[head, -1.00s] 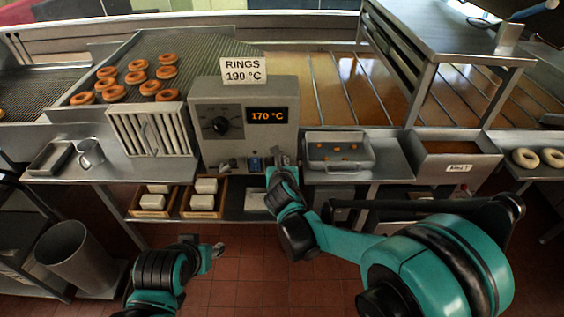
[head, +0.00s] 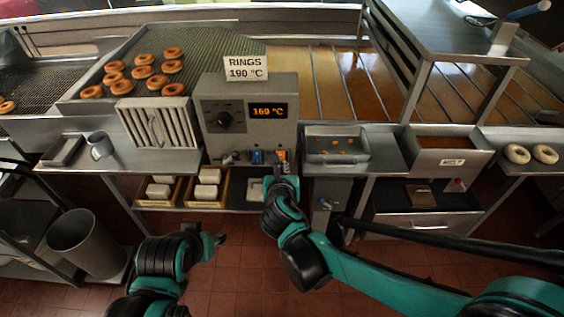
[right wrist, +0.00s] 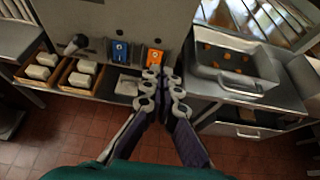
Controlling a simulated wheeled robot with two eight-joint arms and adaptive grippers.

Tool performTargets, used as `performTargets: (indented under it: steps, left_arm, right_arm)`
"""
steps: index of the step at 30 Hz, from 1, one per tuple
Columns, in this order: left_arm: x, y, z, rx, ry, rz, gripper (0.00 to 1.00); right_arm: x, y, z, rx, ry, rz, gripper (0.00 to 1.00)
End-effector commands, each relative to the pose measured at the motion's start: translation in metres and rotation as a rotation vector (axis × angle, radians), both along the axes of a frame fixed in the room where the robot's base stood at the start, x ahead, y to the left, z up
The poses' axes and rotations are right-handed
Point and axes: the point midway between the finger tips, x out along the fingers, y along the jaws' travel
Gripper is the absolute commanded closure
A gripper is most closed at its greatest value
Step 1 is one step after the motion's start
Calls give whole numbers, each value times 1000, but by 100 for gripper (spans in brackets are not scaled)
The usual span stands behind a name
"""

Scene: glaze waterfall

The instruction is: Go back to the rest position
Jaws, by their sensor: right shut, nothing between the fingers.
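My right gripper (head: 281,167) is shut and empty. It is in front of the lower edge of the grey control box (head: 249,112), just below an orange switch (head: 280,155) in the head view. In the right wrist view its fingertips (right wrist: 161,76) are together below the orange switch (right wrist: 155,57), beside a blue switch (right wrist: 120,51). I cannot tell whether they touch the box. My left gripper (head: 219,239) is low over the red floor at the lower left, and its jaws are too small to read.
The box display reads 169 °C under a sign (head: 246,68) saying RINGS 190 °C. Ring doughnuts (head: 145,71) lie on a mesh rack at left. A metal tray (head: 337,144) stands right of the box. A bin (head: 85,243) stands on the left. The floor between has free room.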

Motion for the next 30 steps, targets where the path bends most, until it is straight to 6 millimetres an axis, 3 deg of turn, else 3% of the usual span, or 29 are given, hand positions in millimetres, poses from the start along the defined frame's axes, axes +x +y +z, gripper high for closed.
performTargets:
  steps: [16, 19, 23, 30]
  left_arm:
    - [0, 0, 0, 0, 0, 0, 60]
    - [0, 0, 1, 0, 0, 0, 60]
    - [0, 0, 1, 0, 0, 0, 60]
    - [0, 0, 0, 0, 0, 0, 60]
  right_arm:
    - [-2, 0, 1, 1, 1, -2, 100]
    - [-3, -8, 2, 54, 13, -37, 100]
    - [-16, -44, 2, 312, 63, -213, 100]
    - [-77, -132, -6, 1156, 148, -847, 100]
